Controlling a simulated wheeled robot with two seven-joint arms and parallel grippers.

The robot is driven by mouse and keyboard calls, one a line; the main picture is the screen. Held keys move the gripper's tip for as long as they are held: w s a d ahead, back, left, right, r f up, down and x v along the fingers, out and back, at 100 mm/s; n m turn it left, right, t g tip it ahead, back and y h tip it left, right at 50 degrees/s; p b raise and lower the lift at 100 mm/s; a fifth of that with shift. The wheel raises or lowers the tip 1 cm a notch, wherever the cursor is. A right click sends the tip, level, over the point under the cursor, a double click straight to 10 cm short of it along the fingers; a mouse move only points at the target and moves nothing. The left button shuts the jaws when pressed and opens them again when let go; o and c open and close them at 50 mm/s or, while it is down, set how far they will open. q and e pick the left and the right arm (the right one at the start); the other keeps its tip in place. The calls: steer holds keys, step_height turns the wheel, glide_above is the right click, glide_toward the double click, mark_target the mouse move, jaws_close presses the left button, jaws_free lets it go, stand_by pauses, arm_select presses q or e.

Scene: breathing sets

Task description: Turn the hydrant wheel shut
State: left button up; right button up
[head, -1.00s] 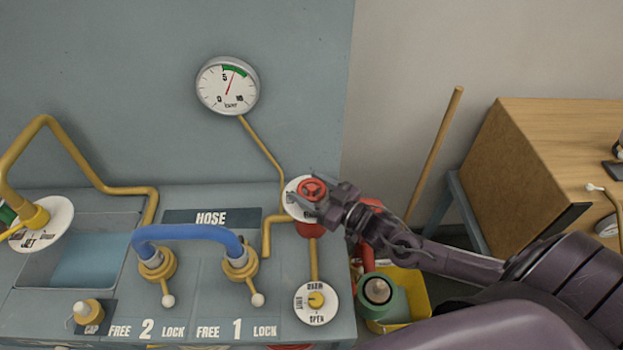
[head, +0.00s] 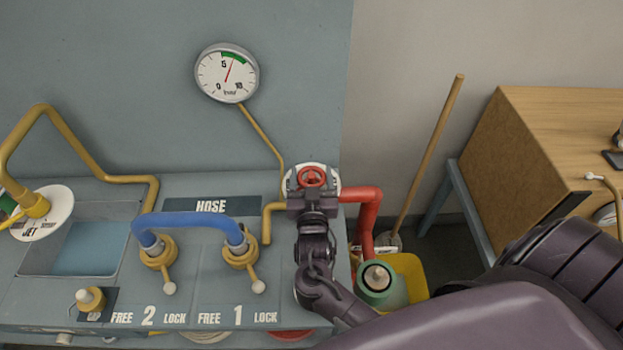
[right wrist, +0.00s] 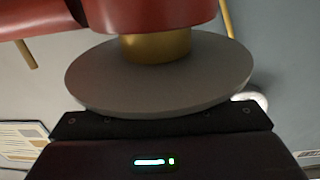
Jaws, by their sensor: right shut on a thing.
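The red hydrant wheel (head: 313,176) sits on top of the hydrant at the right end of the grey bench. A white round plate (head: 333,172) shows behind it, mostly covered. My right gripper (head: 312,182) is shut on the wheel, its fingers on either side and its arm coming from the front. In the right wrist view, a grey disc (right wrist: 160,82), a brass stem (right wrist: 155,47) and a red body (right wrist: 150,14) are close to the gripper's dark edge; the fingertips do not show clearly. My left gripper is not in view.
A red pipe (head: 368,215) runs right of the hydrant, above a green container (head: 380,292) and yellow bucket (head: 411,270). A blue hose (head: 187,223) bridges two brass couplings left of it. A pressure gauge (head: 227,73) is on the back wall. My arm covers the lower dial.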

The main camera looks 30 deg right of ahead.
steer(key=shift+m+g+h+b, duration=0.4)
steer(key=shift+m+g+h, duration=0.3)
steer(key=shift+h, duration=0.4)
steer(key=shift+r+m, duration=0.1)
steer(key=shift+m, duration=0.2)
steer(key=o, duration=1)
